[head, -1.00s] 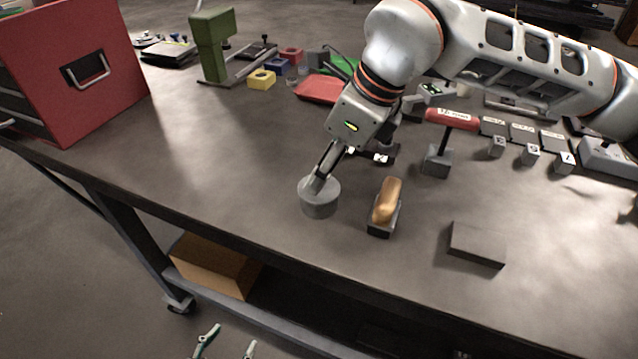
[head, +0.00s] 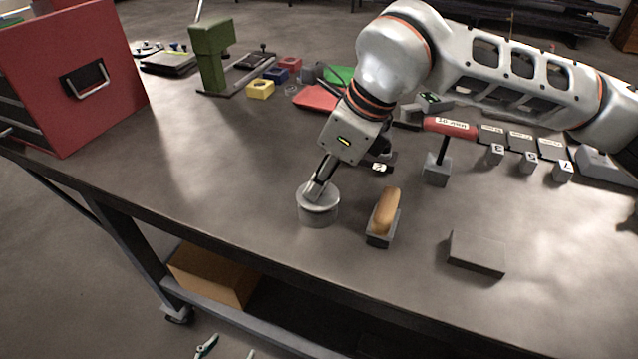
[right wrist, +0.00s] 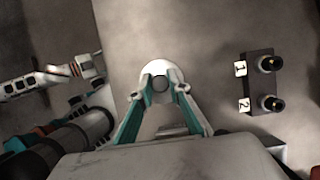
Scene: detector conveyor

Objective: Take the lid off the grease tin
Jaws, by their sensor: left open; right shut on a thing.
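The grease tin (head: 319,216) is a round grey can on the bench near its front edge. Its lid (head: 329,196) is a paler disc on top, with a knob (right wrist: 160,84) in the right wrist view. My right gripper (head: 316,190) comes down at a tilt and is shut on the lid's knob. The lid is over the tin; a faint line shows between them, but I cannot tell whether there is a gap. My left gripper (head: 228,348) is open and empty at the bottom edge, below the bench front, mostly cut off.
A wooden-handled brush (head: 385,212) stands just right of the tin. A dark flat block (head: 477,252) lies further right. A red cabinet (head: 75,75) is at the left. The bench left of the tin is clear.

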